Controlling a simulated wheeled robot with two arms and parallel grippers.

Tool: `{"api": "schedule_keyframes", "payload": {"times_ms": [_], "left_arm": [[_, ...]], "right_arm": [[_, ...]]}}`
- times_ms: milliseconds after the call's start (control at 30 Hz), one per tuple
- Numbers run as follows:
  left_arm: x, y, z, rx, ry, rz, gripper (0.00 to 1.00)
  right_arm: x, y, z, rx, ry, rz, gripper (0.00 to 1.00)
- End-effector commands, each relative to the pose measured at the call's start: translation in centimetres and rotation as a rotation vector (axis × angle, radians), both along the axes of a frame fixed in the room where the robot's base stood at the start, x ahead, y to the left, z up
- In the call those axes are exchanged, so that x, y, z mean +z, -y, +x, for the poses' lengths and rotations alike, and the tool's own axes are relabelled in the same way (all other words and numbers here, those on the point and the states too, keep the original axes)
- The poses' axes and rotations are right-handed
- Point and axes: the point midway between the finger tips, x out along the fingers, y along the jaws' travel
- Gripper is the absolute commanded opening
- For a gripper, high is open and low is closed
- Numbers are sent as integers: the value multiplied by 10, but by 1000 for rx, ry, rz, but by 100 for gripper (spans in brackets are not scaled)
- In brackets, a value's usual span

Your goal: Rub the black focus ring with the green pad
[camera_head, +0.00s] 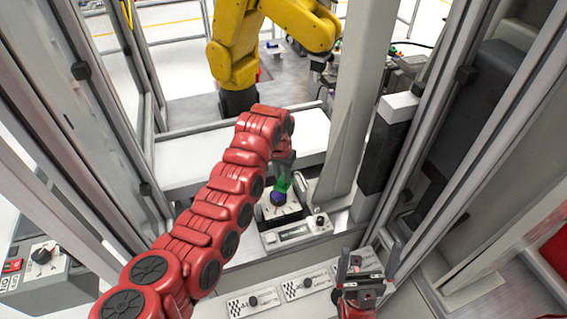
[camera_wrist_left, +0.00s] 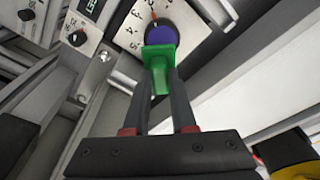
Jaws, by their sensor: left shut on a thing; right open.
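A green pad (camera_wrist_left: 158,60) is held between the two dark fingers of my left gripper (camera_wrist_left: 160,78). In the head view, my left gripper (camera_head: 284,163) reaches down to a control box, with the green pad (camera_head: 283,182) below it. The pad's front edge lies at a round purple-blue knob (camera_wrist_left: 163,34), also visible in the head view (camera_head: 277,198). They overlap in view; I cannot tell whether they touch. No distinct black focus ring shows; the knob has only a dark edge. My right gripper (camera_head: 368,266) is open and empty at the lower right.
In front, a white panel (camera_head: 298,232) carries a small black knob. More knob panels (camera_head: 254,301) line the near ledge. Grey posts (camera_head: 346,110) stand right; a yellow arm (camera_head: 240,45) stands behind.

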Motion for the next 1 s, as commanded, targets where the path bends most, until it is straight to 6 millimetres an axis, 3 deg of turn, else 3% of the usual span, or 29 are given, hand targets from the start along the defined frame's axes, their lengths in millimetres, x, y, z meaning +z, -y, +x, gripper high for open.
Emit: {"api": "schedule_keyframes", "payload": {"times_ms": [500, 1000], "left_arm": [[46, 2, 2, -1, -1, 1, 0], [52, 2, 2, -1, -1, 1, 0]], "right_arm": [[-3, 0, 0, 0, 0, 0, 100], [-3, 0, 0, 0, 0, 0, 100]]}}
